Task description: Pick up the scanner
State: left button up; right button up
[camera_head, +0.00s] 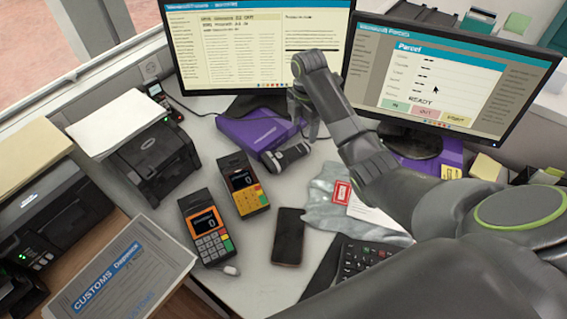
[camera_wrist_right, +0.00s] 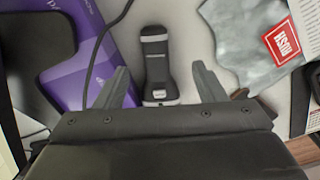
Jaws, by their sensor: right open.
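The scanner is a dark handheld device with a pale rim at one end. In the head view the scanner (camera_head: 287,157) lies on the counter at the front edge of a purple box. In the right wrist view the scanner (camera_wrist_right: 155,60) lies lengthwise, its near end between the fingers in the picture. My right gripper (camera_head: 307,122) is just behind the scanner in the head view, partly hidden by its own wrist. In the right wrist view the right gripper (camera_wrist_right: 160,80) is open and empty, with one finger on each side of the scanner. My left gripper is not in view.
The purple box (camera_head: 250,131) is left of the scanner, with a dark cable across it. A grey plastic mailer (camera_head: 325,200) lies to the right. Two card terminals (camera_head: 243,186) (camera_head: 205,228) and a phone (camera_head: 288,238) are in front. Two monitors (camera_head: 255,50) (camera_head: 450,80) stand behind.

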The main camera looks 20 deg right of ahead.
aim_at(303, 146)
notch_tip(303, 146, down, 3)
jog(key=shift+f, duration=0.8)
jog(key=f, duration=0.3)
jog(key=w+f, duration=0.1)
jog(key=shift+d+f, duration=0.25)
jog(key=shift+f, duration=0.15)
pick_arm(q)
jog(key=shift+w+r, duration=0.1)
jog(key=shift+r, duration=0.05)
pick_arm(e)
jog(key=shift+s, duration=0.1)
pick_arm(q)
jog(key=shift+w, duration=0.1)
pick_arm(e)
jog(key=c, duration=1.2)
